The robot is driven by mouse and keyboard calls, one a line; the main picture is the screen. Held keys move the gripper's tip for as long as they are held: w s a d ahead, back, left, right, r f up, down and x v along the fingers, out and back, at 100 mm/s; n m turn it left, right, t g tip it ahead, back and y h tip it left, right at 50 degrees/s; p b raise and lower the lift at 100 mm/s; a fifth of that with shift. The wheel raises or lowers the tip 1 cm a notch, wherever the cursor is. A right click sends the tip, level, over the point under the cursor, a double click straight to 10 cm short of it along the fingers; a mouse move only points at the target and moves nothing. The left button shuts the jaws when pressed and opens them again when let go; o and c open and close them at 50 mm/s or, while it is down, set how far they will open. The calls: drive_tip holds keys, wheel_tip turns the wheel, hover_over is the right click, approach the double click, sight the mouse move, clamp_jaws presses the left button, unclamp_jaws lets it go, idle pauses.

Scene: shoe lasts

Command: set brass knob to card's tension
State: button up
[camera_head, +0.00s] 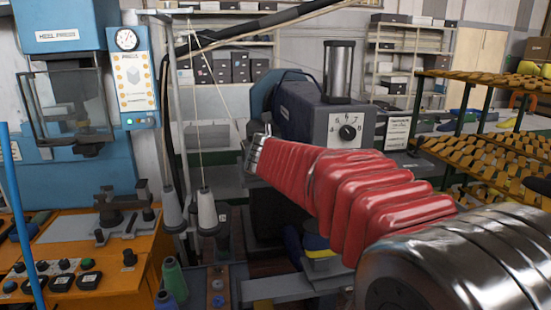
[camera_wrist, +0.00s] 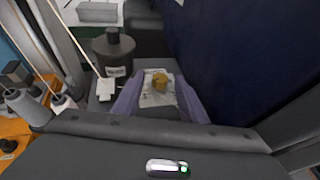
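In the wrist view, a small round brass knob (camera_wrist: 159,84) sits on a white marked plate (camera_wrist: 150,99) ahead of my gripper. The knob lies between the two finger lines as seen from the wrist, with no contact visible. My gripper (camera_wrist: 157,101) is open, its purple-grey fingers apart. The knob's setting is too small to read. A small white card (camera_wrist: 105,89) lies left of the plate, its writing unreadable. In the head view, my gripper (camera_head: 255,153) is at the far end of the red-sleeved arm. A printed card (camera_head: 397,132) hangs right of the machine's black numbered dial (camera_head: 348,132).
A dark cylindrical part (camera_wrist: 113,46) stands beyond the small white card. Thread cones (camera_head: 206,210) and thin upright threads stand left of my arm. An orange bench (camera_head: 75,255) is at the left and a shoe last rack (camera_head: 490,150) at the right.

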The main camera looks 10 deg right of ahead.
drive_tip(key=shift+w+d+f, duration=0.15)
drive_tip(key=shift+w+f, duration=0.05)
drive_tip(key=shift+w, duration=0.25)
drive_tip(key=shift+c, duration=0.5)
clamp_jaws()
